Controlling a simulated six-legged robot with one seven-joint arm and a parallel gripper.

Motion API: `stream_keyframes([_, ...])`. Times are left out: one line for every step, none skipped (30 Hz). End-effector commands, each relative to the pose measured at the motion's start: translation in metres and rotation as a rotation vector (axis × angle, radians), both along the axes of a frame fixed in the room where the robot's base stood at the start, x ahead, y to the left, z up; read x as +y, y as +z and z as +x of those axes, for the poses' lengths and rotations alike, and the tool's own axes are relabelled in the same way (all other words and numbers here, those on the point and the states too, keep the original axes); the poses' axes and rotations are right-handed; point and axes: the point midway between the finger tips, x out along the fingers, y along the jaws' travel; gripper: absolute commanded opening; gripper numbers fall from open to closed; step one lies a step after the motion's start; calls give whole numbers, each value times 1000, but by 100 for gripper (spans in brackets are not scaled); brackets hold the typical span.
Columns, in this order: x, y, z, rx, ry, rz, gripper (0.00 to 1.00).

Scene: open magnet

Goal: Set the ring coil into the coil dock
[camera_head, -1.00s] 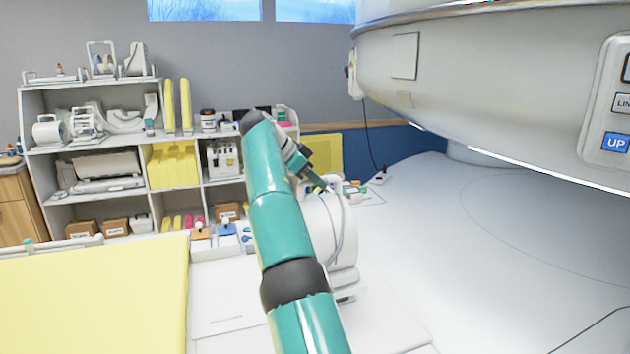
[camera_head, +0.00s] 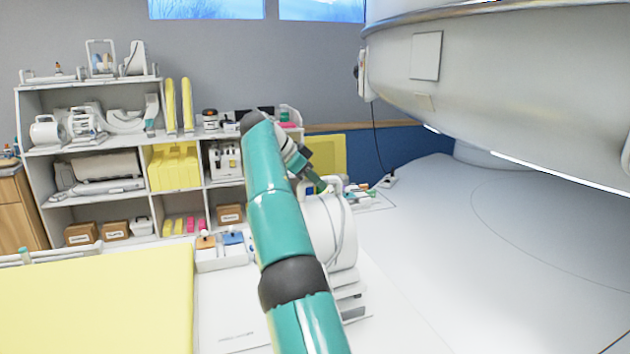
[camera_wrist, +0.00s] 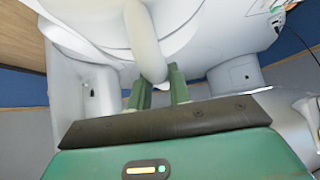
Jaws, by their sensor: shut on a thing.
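The ring coil (camera_head: 322,235) is a thick white ring with grey cable loops on its side, partly hidden behind my teal arm in the head view. My gripper (camera_head: 320,184) is at its top. In the wrist view my gripper's green fingers (camera_wrist: 160,85) are shut on the coil's white curved handle (camera_wrist: 143,40). The white coil body (camera_wrist: 100,25) fills much of that view beyond the fingers. White stepped pieces (camera_head: 350,300) show just below the coil; I cannot tell whether they touch it or are the coil dock.
The large white magnet (camera_head: 490,85) overhangs the right. A yellow-topped table (camera_head: 95,300) is at the lower left. A white tray (camera_head: 222,262) with orange and blue items stands left of my arm. Shelves (camera_head: 52,218) of equipment line the back wall. The floor (camera_head: 480,260) at right is clear.

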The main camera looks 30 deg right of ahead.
Motion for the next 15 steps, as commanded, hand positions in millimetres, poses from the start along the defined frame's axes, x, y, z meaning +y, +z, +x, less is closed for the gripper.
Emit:
stream_keyframes([0,1,-1,-2,0,-3,0])
stream_keyframes([0,1,-1,-2,0,-3,0])
stream_keyframes([0,-1,-1,-1,0,-1,0])
stream_keyframes([1,-2,-1,0,1,-1,0])
stream_keyframes([1,-2,-1,-1,1,-1,0])
stream_keyframes([1,-4,-2,-1,1,-2,0])
stream_keyframes([0,-5,-2,-1,1,-2,0])
stream_keyframes([0,-7,-2,0,1,-2,0])
stream_keyframes([0,-10,-2,-1,0,-2,0])
stream_keyframes([0,-12,-2,0,-1,-3,0])
stream_keyframes([0,-14,-2,0,-1,-3,0])
stream_keyframes([0,-18,-2,1,0,-2,0])
stream_keyframes([0,-21,-2,1,1,-2,0])
stream_keyframes([1,-24,-2,1,1,-2,0])
stream_keyframes([1,-28,-2,1,2,-2,0])
